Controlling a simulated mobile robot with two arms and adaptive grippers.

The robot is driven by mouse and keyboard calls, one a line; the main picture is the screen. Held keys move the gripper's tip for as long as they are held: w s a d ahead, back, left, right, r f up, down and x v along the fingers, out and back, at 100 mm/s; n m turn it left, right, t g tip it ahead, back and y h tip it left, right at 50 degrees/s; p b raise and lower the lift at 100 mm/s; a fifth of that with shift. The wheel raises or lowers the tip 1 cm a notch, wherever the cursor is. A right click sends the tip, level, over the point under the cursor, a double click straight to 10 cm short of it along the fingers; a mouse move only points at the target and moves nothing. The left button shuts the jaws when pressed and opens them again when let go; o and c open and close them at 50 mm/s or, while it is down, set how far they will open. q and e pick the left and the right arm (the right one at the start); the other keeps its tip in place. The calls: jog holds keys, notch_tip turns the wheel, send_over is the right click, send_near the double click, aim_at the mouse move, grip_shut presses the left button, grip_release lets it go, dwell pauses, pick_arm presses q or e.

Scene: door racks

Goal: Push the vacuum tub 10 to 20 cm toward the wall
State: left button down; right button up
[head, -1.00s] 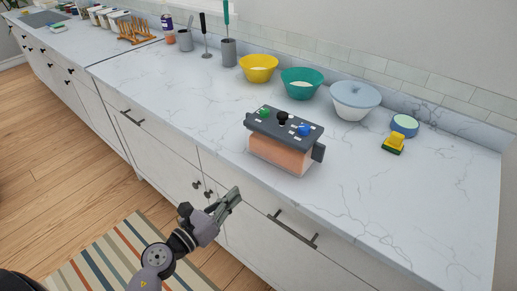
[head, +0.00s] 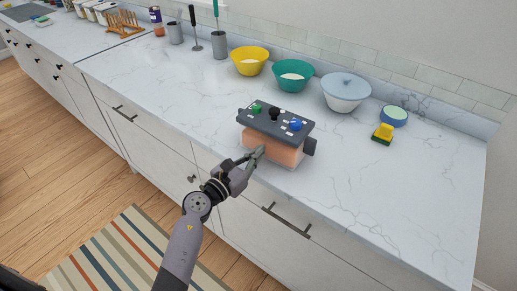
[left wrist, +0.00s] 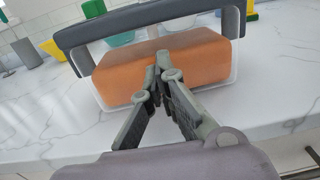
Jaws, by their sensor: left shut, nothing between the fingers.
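The vacuum tub (head: 275,146) stands on the white marbled counter near its front edge. It is a clear box with orange contents under a dark grey lid that carries green, black and blue knobs. My left gripper (head: 258,153) is shut and empty at the tub's front side. In the left wrist view the shut fingertips (left wrist: 163,62) overlap the orange front face of the tub (left wrist: 200,62); I cannot tell whether they touch it. My right gripper is not in view.
A sponge (head: 382,133) lies to the right. Clear counter lies between tub and bowls.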

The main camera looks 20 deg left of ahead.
pick_arm(q)
jog(key=shift+w+d, duration=0.15)
jog(key=shift+w, duration=0.35)
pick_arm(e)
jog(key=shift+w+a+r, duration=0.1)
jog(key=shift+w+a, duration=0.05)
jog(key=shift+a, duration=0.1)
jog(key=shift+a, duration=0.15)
